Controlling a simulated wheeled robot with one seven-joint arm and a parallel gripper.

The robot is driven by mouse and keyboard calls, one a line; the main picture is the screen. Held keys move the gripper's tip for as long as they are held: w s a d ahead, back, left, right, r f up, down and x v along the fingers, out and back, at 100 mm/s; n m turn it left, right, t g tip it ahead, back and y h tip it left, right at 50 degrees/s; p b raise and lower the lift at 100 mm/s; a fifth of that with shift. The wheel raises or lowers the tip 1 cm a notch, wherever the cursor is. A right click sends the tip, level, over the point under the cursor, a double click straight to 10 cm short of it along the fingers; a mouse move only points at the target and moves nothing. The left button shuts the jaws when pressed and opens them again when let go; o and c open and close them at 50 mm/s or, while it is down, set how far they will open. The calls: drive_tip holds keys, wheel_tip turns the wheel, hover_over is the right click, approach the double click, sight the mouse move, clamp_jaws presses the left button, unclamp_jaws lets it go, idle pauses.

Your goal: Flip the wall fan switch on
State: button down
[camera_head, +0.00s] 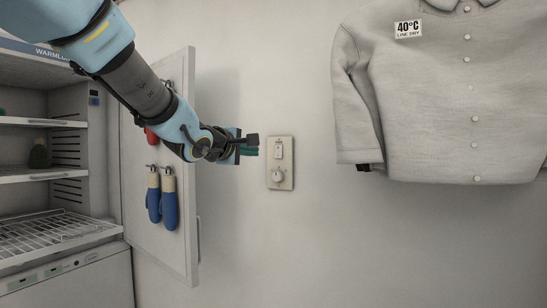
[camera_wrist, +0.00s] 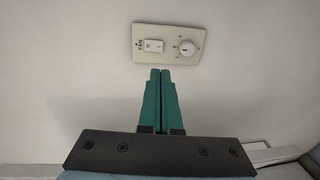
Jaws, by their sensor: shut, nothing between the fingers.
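The wall fan switch is a small white rocker (camera_head: 278,151) on a cream wall plate (camera_head: 289,184), with a round knob (camera_head: 277,174) below it. In the wrist view the plate (camera_wrist: 169,57) lies sideways. There the rocker (camera_wrist: 153,44) sits beside the word FAN, and the knob (camera_wrist: 188,48) is to its right. My gripper (camera_head: 257,151) is just left of the plate at rocker height. In the wrist view its green fingers (camera_wrist: 160,72) are together and empty, with tips close to the plate's edge. I cannot tell whether they touch it or which way the rocker is set.
An open cabinet door (camera_head: 192,230) with blue mitts (camera_head: 168,205) hanging on it stands left of the plate, under my arm. A warming cabinet with wire shelves (camera_head: 55,235) is at far left. A grey shirt (camera_head: 440,100) hangs at right. The wall below the plate is clear.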

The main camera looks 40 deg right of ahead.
sight(278, 157)
drive_tip(key=p+x, duration=0.1)
drive_tip(key=x, duration=1.2)
drive_tip(key=shift+w+d+f, duration=0.1)
drive_tip(key=shift+d, duration=0.05)
drive_tip(key=shift+w+d, duration=0.15)
drive_tip(key=shift+f, duration=0.15)
drive_tip(key=shift+d+f+b, duration=0.1)
drive_tip(key=shift+f+b, duration=0.1)
drive_tip(key=shift+b, duration=0.5)
drive_tip(key=shift+r, duration=0.25)
